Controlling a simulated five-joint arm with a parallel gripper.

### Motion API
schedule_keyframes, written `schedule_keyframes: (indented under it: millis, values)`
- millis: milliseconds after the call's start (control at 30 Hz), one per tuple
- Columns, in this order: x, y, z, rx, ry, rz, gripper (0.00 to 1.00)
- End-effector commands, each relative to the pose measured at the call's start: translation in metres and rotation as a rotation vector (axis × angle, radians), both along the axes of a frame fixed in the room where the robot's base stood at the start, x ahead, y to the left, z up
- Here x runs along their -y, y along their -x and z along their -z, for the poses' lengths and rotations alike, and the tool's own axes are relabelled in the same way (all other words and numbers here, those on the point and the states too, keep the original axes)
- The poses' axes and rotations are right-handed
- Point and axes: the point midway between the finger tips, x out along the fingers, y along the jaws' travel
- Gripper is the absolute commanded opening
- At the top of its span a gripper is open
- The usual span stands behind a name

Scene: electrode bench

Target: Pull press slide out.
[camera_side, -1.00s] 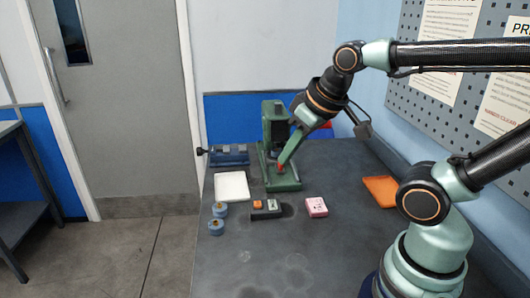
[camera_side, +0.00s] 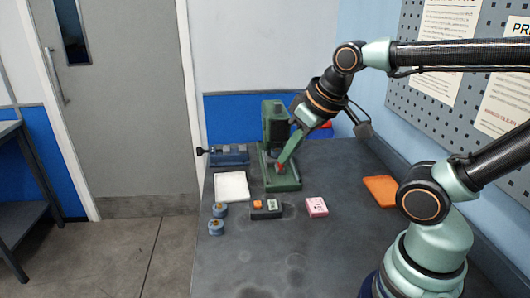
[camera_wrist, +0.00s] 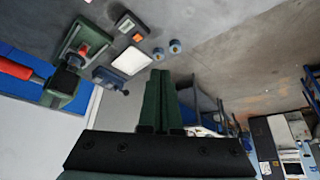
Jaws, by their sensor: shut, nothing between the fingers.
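The green press (camera_side: 274,125) stands upright on its green base towards the back of the bench. It also shows at the upper left of the wrist view (camera_wrist: 66,82), with a red handle (camera_wrist: 15,68). The press slide lies low at its front, with a red knob (camera_side: 281,168); the knob also shows in the wrist view (camera_wrist: 83,49). In the wrist view my fingers (camera_wrist: 162,73) are together and empty.
A white tray (camera_side: 232,186), blue vise (camera_side: 229,155) and two blue cylinders (camera_side: 219,210) are at the left. A dark block (camera_side: 266,214) with orange and pale pieces and a pink box (camera_side: 316,207) lie in front. An orange tray (camera_side: 381,190) is right. The front bench is clear.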

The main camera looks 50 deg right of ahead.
Motion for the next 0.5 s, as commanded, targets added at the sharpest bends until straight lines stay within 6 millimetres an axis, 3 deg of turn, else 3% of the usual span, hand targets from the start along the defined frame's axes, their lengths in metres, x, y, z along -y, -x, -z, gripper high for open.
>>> schedule_keyframes:
  millis: [67,200,367,500]
  values:
    - [0.000,0.000,0.000,0.000,0.000,0.000,0.00]
    - [0.002,-0.003,-0.003,-0.006,-0.007,0.019,0.54]
    - [0.015,-0.023,-0.014,-0.050,-0.048,0.142,0.57]
    - [0.037,-0.052,-0.025,-0.108,-0.106,0.325,0.57]
